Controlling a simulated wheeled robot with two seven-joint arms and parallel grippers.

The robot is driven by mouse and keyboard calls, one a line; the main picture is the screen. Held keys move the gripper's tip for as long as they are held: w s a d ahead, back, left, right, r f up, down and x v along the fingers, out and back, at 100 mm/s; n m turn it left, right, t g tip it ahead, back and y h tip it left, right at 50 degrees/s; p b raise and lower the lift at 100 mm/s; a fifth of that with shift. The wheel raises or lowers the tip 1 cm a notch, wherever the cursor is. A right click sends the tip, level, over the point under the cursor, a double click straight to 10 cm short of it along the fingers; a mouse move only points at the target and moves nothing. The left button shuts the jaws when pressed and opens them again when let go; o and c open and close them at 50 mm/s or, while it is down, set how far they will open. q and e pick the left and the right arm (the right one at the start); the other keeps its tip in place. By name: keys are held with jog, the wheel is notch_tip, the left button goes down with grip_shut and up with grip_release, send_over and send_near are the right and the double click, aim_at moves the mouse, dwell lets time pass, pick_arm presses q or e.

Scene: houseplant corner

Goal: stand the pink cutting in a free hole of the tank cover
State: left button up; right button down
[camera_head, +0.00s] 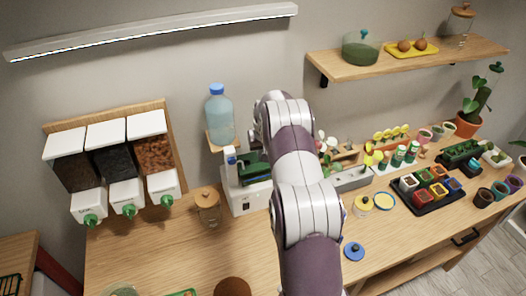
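One of my arms rises from the bottom edge through the middle of the view, and its far end hides what lies behind it. Neither gripper shows. I cannot make out the pink cutting. A grey, box-like trough (352,181) stands just right of the arm, partly hidden by it. I cannot tell whether this is the tank with its cover, and no holes can be made out. Small green and pale leaves (327,143) show beside the arm above the trough.
A white appliance (243,199) with a blue-capped water bottle (219,118) stands left of the arm. A corked jar (207,205) is beside it. A black tray (432,207) of coloured pots and a blue lid (354,251) are at right.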

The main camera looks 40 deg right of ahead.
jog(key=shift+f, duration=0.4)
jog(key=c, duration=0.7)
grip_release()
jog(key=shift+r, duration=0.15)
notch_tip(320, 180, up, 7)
jog(key=p, duration=0.3)
jog(key=shift+p, duration=0.35)
